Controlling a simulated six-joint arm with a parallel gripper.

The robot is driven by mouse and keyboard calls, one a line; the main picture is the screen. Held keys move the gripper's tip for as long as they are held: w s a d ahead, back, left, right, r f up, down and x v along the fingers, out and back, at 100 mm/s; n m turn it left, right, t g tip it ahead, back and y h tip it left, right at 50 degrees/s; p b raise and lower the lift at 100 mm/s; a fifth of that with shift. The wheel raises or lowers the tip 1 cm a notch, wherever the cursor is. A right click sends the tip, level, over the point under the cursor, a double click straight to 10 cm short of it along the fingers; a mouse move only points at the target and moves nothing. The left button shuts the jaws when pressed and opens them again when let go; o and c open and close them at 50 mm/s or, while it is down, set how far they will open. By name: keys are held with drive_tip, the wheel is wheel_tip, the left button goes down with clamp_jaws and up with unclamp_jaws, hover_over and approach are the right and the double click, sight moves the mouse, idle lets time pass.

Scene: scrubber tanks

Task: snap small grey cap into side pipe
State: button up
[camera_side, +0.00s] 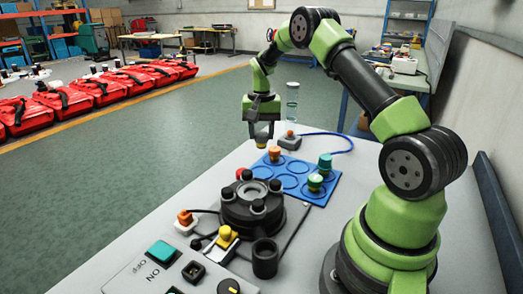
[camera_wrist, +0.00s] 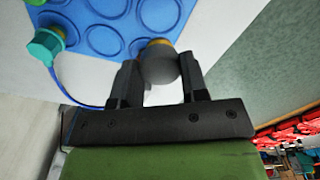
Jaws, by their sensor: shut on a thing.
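My gripper (camera_side: 262,138) is above the far end of the table, beyond the blue tray, with its jaws pointing down. In the wrist view, its two dark fingers (camera_wrist: 160,80) are shut on a rounded grey piece, the small grey cap (camera_wrist: 161,70). A yellow-orange part shows at the cap's far end. In the side view the cap is mostly hidden between the fingers. A black round fixture (camera_side: 237,213) with several knobs around its top stands mid-table, apart from my gripper. A dark open cylinder (camera_side: 265,262) stands in front of it; I cannot tell which part is the side pipe.
The blue tray (camera_side: 289,181) has round recesses, an orange-topped piece (camera_side: 274,154) and teal-topped pieces (camera_side: 325,163). A grey block (camera_side: 289,142) with an orange top and a blue cable sit behind it. A control panel (camera_side: 165,270) is at the front. Red bags (camera_side: 100,90) lie beyond.

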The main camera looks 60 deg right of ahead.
sight(261, 134)
wheel_tip(261, 134, up, 10)
drive_tip(key=s+a+r+n, duration=0.1)
drive_tip(key=s+a+n, duration=0.15)
drive_tip(key=a, duration=1.15)
drive_tip(key=s+a+f+n, duration=0.1)
drive_tip(key=s+a+n, duration=0.3)
drive_tip(key=s+a, duration=0.85)
drive_tip(key=shift+m, duration=0.25)
drive_tip(key=shift+s+d+f, duration=0.1)
drive_tip(key=shift+s+f, duration=0.05)
drive_tip(key=shift+f, duration=1.75)
drive_tip(key=shift+s+d+f, duration=0.1)
drive_tip(key=shift+s+f, duration=0.1)
drive_tip(key=shift+f, duration=1.65)
drive_tip(key=shift+s+d+f, duration=0.1)
drive_tip(key=shift+s+f, duration=0.05)
drive_tip(key=shift+f, duration=1.75)
drive_tip(key=shift+f, duration=0.4)
drive_tip(key=shift+f, duration=0.3)
drive_tip(key=shift+f, duration=0.85)
